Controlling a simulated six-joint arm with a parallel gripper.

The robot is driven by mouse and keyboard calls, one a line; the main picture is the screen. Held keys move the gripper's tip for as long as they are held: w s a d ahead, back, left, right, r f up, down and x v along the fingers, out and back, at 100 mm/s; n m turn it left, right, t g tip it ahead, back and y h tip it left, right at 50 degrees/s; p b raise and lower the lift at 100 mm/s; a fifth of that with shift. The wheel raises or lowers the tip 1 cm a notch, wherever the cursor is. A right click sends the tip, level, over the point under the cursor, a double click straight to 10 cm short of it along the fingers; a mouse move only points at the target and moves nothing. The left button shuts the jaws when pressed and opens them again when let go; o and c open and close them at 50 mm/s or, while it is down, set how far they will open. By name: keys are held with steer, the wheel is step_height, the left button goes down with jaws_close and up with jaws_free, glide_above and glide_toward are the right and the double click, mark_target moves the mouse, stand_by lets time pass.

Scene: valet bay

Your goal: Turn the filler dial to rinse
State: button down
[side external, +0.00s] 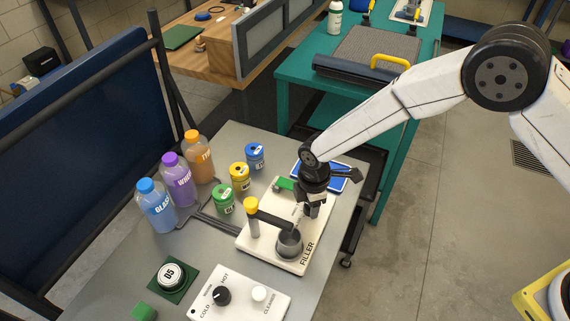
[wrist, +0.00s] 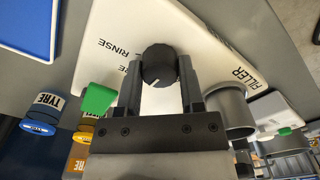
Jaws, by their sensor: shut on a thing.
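The white filler panel (side external: 275,212) lies on the grey bench, marked FILLER; it also fills much of the wrist view (wrist: 215,35). In the wrist view its black round dial (wrist: 158,62) sits between the two fingers of my gripper (wrist: 160,72), which is shut on it. A short pale mark shows on the dial's lower side. The word RINSE (wrist: 113,48) is printed left of the dial, with another label partly hidden by a finger. In the side view my gripper (side external: 313,207) points down over the panel and hides the dial.
Beside the dial stand a grey cup (side external: 289,244), a yellow-topped post (side external: 251,218) with a dark spout and a green tab (side external: 283,184). Several small tins (side external: 240,178) and bottles (side external: 179,182) stand to the left. A blue tray (side external: 345,172) lies behind my gripper.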

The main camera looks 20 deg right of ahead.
steer(key=m, duration=1.3)
stand_by(0.4)
steer(key=shift+c, duration=1.1)
jaws_free()
steer(key=shift+r, duration=0.1)
steer(key=shift+r, duration=3.8)
